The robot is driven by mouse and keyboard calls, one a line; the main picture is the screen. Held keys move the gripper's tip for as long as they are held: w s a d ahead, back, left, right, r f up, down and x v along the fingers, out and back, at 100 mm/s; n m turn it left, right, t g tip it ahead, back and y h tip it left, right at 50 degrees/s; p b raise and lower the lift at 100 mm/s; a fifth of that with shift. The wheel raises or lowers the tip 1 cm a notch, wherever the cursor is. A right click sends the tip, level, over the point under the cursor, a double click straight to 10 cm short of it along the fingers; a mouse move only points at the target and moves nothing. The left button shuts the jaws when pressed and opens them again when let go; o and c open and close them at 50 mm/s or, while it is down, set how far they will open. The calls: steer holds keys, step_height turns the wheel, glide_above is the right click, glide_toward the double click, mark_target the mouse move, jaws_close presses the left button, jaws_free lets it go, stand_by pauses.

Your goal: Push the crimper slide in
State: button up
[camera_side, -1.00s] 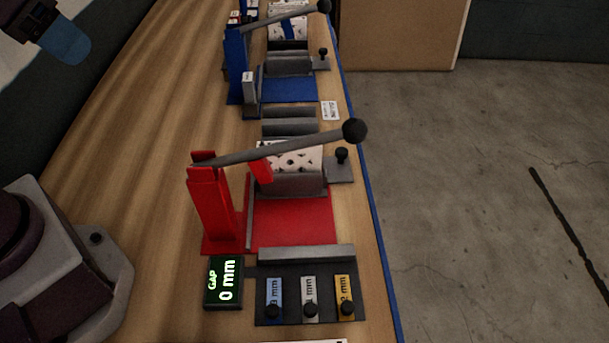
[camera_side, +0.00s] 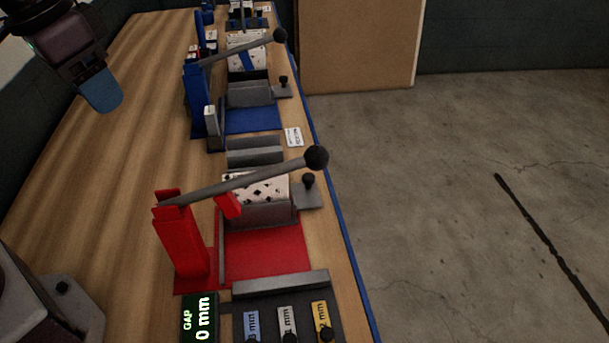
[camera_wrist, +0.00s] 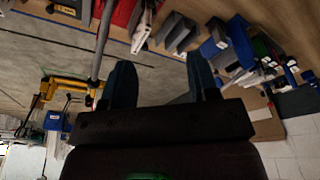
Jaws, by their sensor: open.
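In the side view a red crimper (camera_side: 181,240) stands on the bench, its grey lever (camera_side: 235,183) ending in a black ball. A grey slide plate with a black knob (camera_side: 308,192) juts out at its right, beside a black-and-white patterned boxed filter (camera_side: 258,188). A blue crimper (camera_side: 196,98) farther back has a similar slide with a knob (camera_side: 283,88). My gripper (camera_side: 102,92) hangs at the upper left, apart from both crimpers. In the wrist view my gripper (camera_wrist: 162,80) has its two blue fingers wide apart with nothing between them.
A green display (camera_side: 200,318) reads GAP 0 mm. Beside it a dark rack (camera_side: 280,285) holds blue, white and yellow knobbed gauges. A brown board (camera_side: 355,45) stands beyond the bench's blue right edge.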

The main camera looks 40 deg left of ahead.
steer(key=w+d+f+m+g, duration=0.1)
steer(key=w+d+f, duration=0.15)
steer(key=w, duration=0.35)
steer(key=w+d+f+g, duration=0.1)
steer(key=w+d+f, duration=0.15)
steer(key=w, duration=0.45)
steer(key=m, duration=0.3)
glide_toward(308, 176)
steer(key=shift+g, duration=0.3)
steer(key=f, duration=0.9)
steer(key=shift+w+d+f, duration=0.1)
steer(key=shift+w, duration=0.2)
jaws_close()
steer(key=shift+s+d, duration=3.75)
steer(key=shift+d, duration=0.1)
